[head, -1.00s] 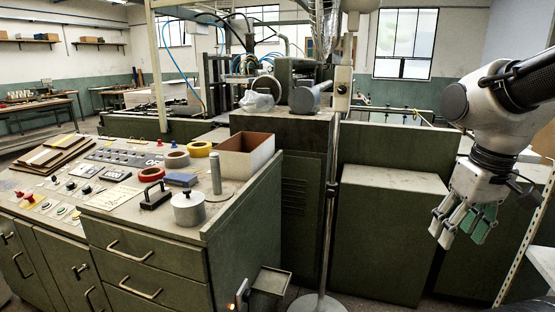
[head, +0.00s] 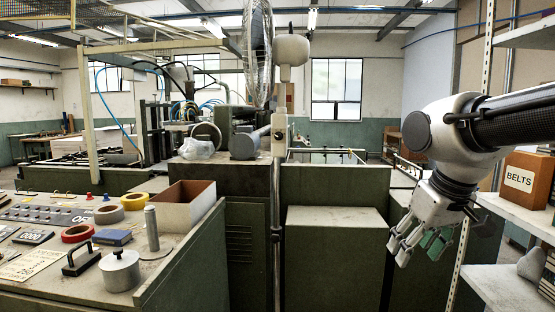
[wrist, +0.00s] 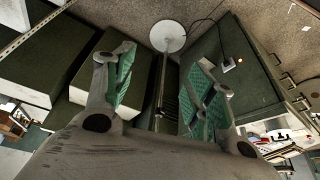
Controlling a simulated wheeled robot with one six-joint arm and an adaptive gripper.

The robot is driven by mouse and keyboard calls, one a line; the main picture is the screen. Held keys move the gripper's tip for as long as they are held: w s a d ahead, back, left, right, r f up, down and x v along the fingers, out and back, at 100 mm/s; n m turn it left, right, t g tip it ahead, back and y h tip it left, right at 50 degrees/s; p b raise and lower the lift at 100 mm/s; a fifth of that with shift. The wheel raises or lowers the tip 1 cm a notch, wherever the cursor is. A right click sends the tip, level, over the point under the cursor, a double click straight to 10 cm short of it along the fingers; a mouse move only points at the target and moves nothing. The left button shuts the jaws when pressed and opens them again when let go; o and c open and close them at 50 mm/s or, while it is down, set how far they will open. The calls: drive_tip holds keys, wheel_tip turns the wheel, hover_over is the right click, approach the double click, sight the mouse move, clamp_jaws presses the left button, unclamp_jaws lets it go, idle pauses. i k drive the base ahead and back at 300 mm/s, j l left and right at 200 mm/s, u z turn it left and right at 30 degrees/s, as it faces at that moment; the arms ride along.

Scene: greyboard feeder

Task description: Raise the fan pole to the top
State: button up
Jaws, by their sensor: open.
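The fan pole (head: 277,210) stands upright in the middle of the head view. A cream clamp block (head: 279,134) sits on it below the fan. The fan cage (head: 258,52) and its rounded cream motor housing (head: 291,49) are at the top, with the cage seen edge-on and cut off above. In the wrist view the pole (wrist: 160,88) runs down to a round base (wrist: 168,36) on the floor. My gripper (head: 418,247) is open and empty, right of the pole and apart from it. Its green-padded fingers (wrist: 163,68) also show in the wrist view, spread apart.
A green console (head: 180,265) with tape rolls, a metal pot and an open box stands left. Green machine cabinets (head: 335,255) stand behind the pole. At right, a shelf (head: 510,292) and its perforated upright are close to my arm. The shelf holds a BELTS box (head: 525,180).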

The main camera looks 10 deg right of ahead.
sight(279, 120)
drive_tip(key=i+z, duration=0.25)
drive_tip(key=i, duration=0.2)
drive_tip(key=i+j+z, duration=0.15)
drive_tip(key=i+z, duration=0.15)
drive_tip(key=i, duration=0.15)
